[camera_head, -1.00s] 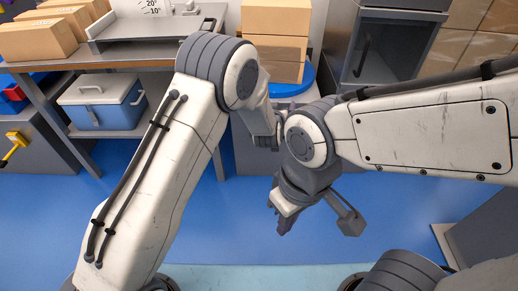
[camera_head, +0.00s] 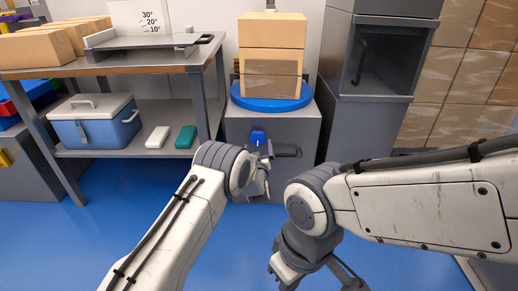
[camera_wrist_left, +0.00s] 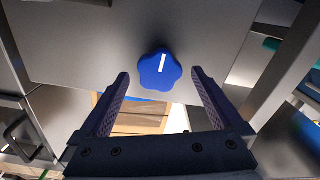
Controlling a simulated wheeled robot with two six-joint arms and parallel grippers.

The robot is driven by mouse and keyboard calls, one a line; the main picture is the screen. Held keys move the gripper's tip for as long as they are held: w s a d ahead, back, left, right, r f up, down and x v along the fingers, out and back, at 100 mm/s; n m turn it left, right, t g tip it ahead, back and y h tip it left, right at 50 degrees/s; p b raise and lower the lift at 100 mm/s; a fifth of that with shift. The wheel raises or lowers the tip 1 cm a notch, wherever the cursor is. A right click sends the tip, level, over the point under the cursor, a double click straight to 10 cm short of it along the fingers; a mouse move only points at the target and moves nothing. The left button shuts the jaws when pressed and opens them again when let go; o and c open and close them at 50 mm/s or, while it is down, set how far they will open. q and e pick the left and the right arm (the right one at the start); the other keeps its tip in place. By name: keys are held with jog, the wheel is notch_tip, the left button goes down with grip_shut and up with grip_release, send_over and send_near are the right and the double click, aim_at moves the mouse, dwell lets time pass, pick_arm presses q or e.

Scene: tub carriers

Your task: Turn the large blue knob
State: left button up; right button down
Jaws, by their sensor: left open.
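The large blue knob (camera_head: 258,137) is on the front of a grey cabinet under a blue turntable. In the left wrist view the knob (camera_wrist_left: 160,70) is lobed, with a white mark pointing nearly straight up the picture. My left gripper (camera_head: 271,151) is at the cabinet front, partly hidden by its own wrist. In the wrist view its two fingers (camera_wrist_left: 160,78) are spread, with the knob between their tips and a gap on each side. I cannot tell how deep it lies between them. My right gripper (camera_head: 316,282) hangs low, cut by the bottom edge, its fingers apart.
Boxes (camera_head: 272,60) are stacked on the blue turntable (camera_head: 272,102). A workbench (camera_head: 130,67) with a cooler (camera_head: 96,120) on its lower shelf stands left. A tall grey cabinet (camera_head: 335,125) stands right. Blue floor in front is clear.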

aim_at(260, 140)
pick_arm(q)
jog(key=shift+w+b, duration=0.75)
jog(key=shift+w, duration=1.15)
jog(key=shift+c, duration=0.3)
jog(key=c, duration=1.1)
jog(key=shift+d, duration=0.1)
jog(key=shift+c, duration=0.2)
jog(key=n, duration=0.4)
jog(key=shift+d+n, duration=0.1)
jog(key=shift+n, duration=0.2)
jog(key=n, duration=0.4)
jog(key=shift+d+r+n, duration=0.1)
jog(key=shift+n, duration=0.2)
jog(key=n, duration=0.4)
jog(key=shift+r+n, duration=0.15)
jog(key=shift+n, duration=0.15)
jog(key=shift+r+n+b, duration=0.15)
jog(key=shift+n+b, duration=0.25)
jog(key=shift+n, duration=1.5)
